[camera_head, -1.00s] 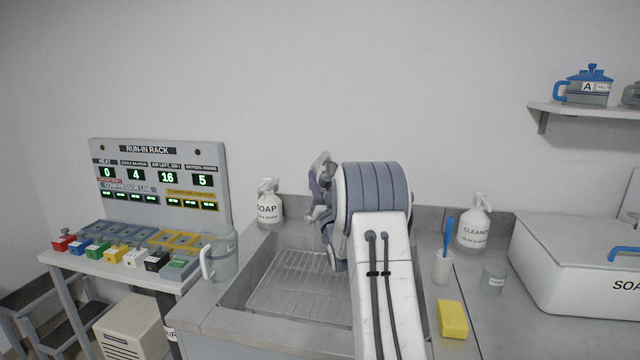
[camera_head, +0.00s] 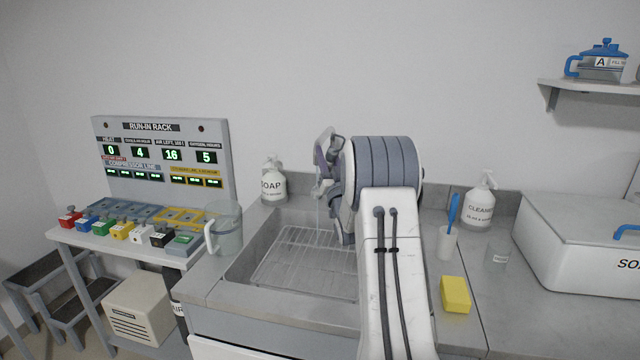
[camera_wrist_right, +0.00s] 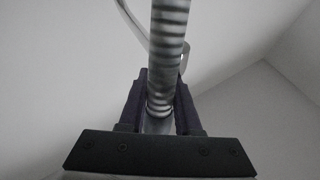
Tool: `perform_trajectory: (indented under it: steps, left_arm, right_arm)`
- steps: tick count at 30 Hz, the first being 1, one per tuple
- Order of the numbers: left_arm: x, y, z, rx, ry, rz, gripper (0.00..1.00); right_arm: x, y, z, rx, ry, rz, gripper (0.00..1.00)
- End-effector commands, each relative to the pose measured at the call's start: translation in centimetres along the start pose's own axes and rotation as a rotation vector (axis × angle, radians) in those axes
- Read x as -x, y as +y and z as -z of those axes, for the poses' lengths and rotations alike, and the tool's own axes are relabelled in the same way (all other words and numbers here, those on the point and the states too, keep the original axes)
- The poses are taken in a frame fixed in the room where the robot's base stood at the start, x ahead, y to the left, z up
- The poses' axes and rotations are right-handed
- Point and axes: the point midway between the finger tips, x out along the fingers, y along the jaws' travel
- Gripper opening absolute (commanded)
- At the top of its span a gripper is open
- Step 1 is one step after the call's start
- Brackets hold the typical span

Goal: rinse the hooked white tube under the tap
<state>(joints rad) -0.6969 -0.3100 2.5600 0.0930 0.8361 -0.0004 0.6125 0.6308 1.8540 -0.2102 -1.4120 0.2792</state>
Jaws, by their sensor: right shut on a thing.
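My right gripper (camera_head: 326,168) is above the left part of the sink (camera_head: 262,290), mostly seen from behind. In the right wrist view its fingers (camera_wrist_right: 160,108) are shut on a pale, ribbed tube, which looks like the hooked white tube (camera_wrist_right: 168,45). The tube runs up from between the fingers to the top edge. A thin pale curved piece (camera_wrist_right: 132,22) passes behind it; I cannot tell whether it belongs to the tube. In the head view the tube is too small to make out. My left gripper is not in view.
A soap bottle (camera_head: 273,185) stands at the sink's back left, a clear jug (camera_head: 228,232) left of the sink. On the right are a cleaner bottle (camera_head: 480,206), a brush cup (camera_head: 446,244), a yellow sponge (camera_head: 455,294) and a white bin (camera_head: 575,250).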

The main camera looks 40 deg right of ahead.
Motion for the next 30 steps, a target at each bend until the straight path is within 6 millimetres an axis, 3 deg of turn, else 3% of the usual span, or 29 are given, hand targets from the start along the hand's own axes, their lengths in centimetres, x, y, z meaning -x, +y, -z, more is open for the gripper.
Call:
perform_trajectory:
  steps: [13, 30]
  left_arm:
    - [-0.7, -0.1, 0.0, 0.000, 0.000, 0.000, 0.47]
    - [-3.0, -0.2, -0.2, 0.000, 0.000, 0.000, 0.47]
  right_arm:
    - [0.2, -0.7, 0.0, 0.000, 0.001, 0.000, 0.00]
    - [4.2, -0.8, 2.0, 0.000, 0.001, 0.000, 0.00]
